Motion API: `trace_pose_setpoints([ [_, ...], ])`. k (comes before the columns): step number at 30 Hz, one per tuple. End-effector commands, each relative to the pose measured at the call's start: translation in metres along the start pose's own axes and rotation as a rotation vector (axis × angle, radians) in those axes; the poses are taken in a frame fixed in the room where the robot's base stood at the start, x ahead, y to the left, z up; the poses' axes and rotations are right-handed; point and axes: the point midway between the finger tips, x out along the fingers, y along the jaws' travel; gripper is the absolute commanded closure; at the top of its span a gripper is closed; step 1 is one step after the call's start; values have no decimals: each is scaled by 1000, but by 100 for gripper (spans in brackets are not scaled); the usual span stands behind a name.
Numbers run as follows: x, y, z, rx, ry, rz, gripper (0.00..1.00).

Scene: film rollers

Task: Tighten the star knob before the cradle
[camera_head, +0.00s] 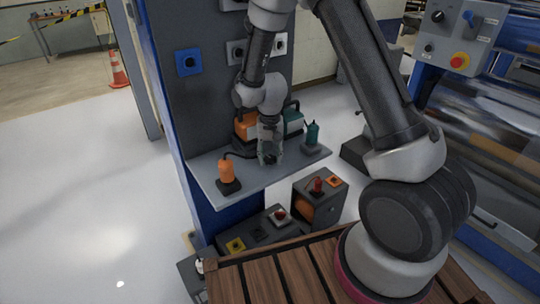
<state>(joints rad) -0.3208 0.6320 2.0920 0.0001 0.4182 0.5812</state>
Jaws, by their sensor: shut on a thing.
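My gripper (269,150) points down over the grey shelf (258,178) on the front of the dark panel. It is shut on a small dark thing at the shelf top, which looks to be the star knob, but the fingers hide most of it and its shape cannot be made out. Behind the gripper stand an orange housing (246,124) and a teal housing (293,120), partly covered by my gripper and wrist. Which part is the cradle cannot be told from this view.
An orange handheld unit (228,172) stands on the shelf's left end, a teal one (313,135) on its right. Below are dark boxes with red knobs (281,215) (317,186). A blue machine with rollers (480,140) fills the right.

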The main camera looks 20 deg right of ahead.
Motion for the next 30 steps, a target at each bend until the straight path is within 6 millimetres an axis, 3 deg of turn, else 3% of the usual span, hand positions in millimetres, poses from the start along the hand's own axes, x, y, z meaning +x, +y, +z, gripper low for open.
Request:
trace_pose_setpoints([
  [19,-1,-1,-1,47,3,-2,84],
  [20,-1,-1,-1,47,3,-2,55],
  [22,-1,0,-1,47,3,-2,42],
  [23,-1,0,-1,47,3,-2,38],
  [30,0,0,0,46,1,-1,38],
])
